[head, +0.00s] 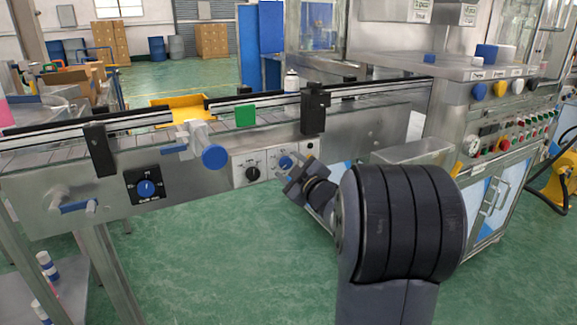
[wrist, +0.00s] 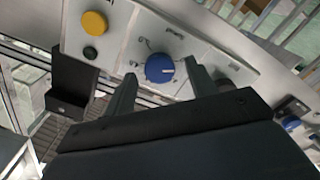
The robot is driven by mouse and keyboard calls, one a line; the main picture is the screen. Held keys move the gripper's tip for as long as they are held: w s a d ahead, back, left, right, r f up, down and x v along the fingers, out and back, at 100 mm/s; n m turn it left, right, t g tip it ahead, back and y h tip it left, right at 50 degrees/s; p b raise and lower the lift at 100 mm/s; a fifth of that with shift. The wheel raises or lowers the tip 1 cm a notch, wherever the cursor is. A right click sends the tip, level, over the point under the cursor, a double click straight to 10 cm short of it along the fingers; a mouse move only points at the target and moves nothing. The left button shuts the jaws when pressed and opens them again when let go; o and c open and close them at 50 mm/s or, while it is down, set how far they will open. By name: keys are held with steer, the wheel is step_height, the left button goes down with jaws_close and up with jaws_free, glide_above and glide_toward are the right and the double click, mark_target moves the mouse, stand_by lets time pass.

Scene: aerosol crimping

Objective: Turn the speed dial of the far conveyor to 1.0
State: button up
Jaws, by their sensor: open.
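A blue dial (head: 286,162) sits on a light panel on the conveyor's front side. In the wrist view the blue dial (wrist: 160,68) shows between the two fingertips of my gripper (wrist: 161,76). My gripper (head: 296,180) is open, just in front of and below that dial in the head view. I cannot tell whether the fingers touch it. The scale around the dial is too small to read. A black dial (head: 252,173) sits to its left on the same panel. Another blue dial (head: 147,188) sits on a black plate further left along the conveyor.
The conveyor (head: 200,178) runs across the view, with a blue-ended clamp knob (head: 214,156) and a black bracket (head: 313,112) sticking out. A white can (head: 291,82) stands at the belt. A machine with many buttons (head: 500,135) stands right. A yellow button (wrist: 95,21) shows in the wrist view.

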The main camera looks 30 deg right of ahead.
steer(key=s+p, duration=0.1)
steer(key=s, duration=0.8)
steer(key=shift+s+d, duration=0.15)
steer(key=shift+s, duration=0.05)
